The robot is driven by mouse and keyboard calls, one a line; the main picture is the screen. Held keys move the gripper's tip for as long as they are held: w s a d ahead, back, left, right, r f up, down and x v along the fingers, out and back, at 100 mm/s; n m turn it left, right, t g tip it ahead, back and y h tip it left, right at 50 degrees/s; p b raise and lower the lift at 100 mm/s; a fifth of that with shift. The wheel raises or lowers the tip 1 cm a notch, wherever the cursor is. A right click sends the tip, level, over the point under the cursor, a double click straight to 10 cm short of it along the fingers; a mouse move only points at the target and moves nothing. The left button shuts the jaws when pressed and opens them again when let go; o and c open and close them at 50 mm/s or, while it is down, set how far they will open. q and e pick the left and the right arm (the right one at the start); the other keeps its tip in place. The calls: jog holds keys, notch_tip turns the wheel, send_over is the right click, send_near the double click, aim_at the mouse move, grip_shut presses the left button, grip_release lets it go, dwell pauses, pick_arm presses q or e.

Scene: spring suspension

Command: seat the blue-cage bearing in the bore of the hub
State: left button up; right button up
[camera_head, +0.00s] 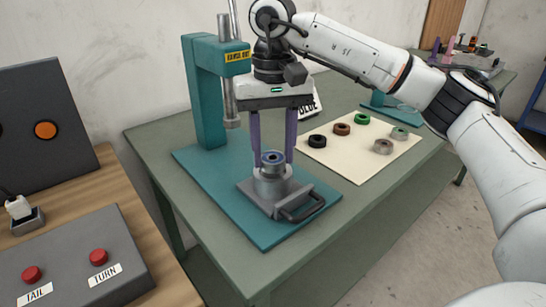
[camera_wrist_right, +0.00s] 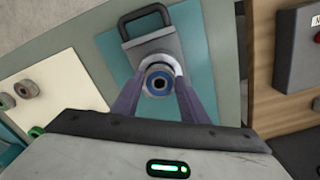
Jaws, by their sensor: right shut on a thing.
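The blue-cage bearing (camera_head: 272,157) is a grey ring with a blue band around a dark centre. It is at the top of the grey hub (camera_head: 270,186), which stands on a grey fixture with a black handle (camera_head: 301,207). My right gripper (camera_head: 272,160) points down with its purple fingers on either side of the bearing and is shut on it. In the right wrist view the bearing (camera_wrist_right: 158,83) lies between the fingertips, over the hub. Whether it sits inside the bore or just on top, I cannot tell. My left gripper is not in view.
A teal press (camera_head: 205,90) with a metal ram (camera_head: 231,105) stands on the teal base plate (camera_head: 210,190), left of my right gripper. A cream mat (camera_head: 352,165) holds several black, brown, green and grey rings. A button panel (camera_head: 75,270) is at front left.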

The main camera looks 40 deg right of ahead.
jog(key=shift+f, duration=0.65)
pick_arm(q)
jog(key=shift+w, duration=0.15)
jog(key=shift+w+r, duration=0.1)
pick_arm(e)
jog(key=shift+f, duration=0.2)
jog(key=o, duration=1.3)
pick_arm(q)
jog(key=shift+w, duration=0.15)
